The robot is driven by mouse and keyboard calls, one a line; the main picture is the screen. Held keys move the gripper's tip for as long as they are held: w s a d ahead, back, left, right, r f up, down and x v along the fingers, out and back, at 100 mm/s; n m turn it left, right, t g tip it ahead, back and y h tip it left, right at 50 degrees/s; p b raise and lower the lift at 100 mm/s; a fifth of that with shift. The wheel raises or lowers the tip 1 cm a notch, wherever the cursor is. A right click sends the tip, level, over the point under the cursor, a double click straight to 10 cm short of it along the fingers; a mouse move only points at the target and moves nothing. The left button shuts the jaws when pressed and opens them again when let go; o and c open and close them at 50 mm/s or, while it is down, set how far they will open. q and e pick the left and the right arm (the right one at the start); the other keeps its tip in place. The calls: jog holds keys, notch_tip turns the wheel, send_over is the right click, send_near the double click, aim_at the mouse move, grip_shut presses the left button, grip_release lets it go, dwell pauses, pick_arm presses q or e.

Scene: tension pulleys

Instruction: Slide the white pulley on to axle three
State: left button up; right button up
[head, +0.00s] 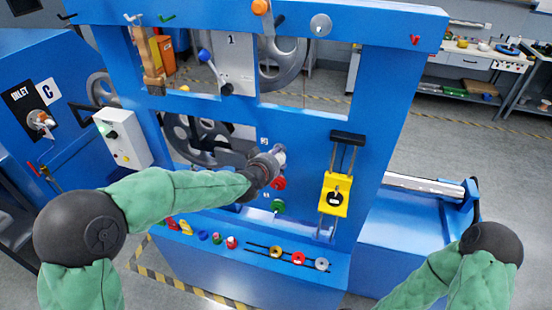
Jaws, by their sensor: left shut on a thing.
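My left gripper (272,160) is at the front of the blue panel, shut on a small pale grey-white thing (281,152). The fingers hide most of it, so I cannot tell whether it is the white pulley or whether it touches an axle. A red round part (278,183) and a green round part (277,205) sit just below. On the ledge, a whitish round piece (321,264) stands at the right end of a dark rail, beside a red one (298,258) and a yellow one (276,251). Axle three cannot be made out for certain. My right gripper is out of view.
A yellow block (335,195) on vertical rods stands right of my left gripper. The blue frame (385,130) has large dark wheels (195,135) behind its openings. Small coloured pieces (217,238) line the left ledge. A white control box (123,139) is at left.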

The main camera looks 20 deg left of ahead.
pick_arm(q)
jog(key=o, duration=1.3)
jog(key=v, duration=1.2)
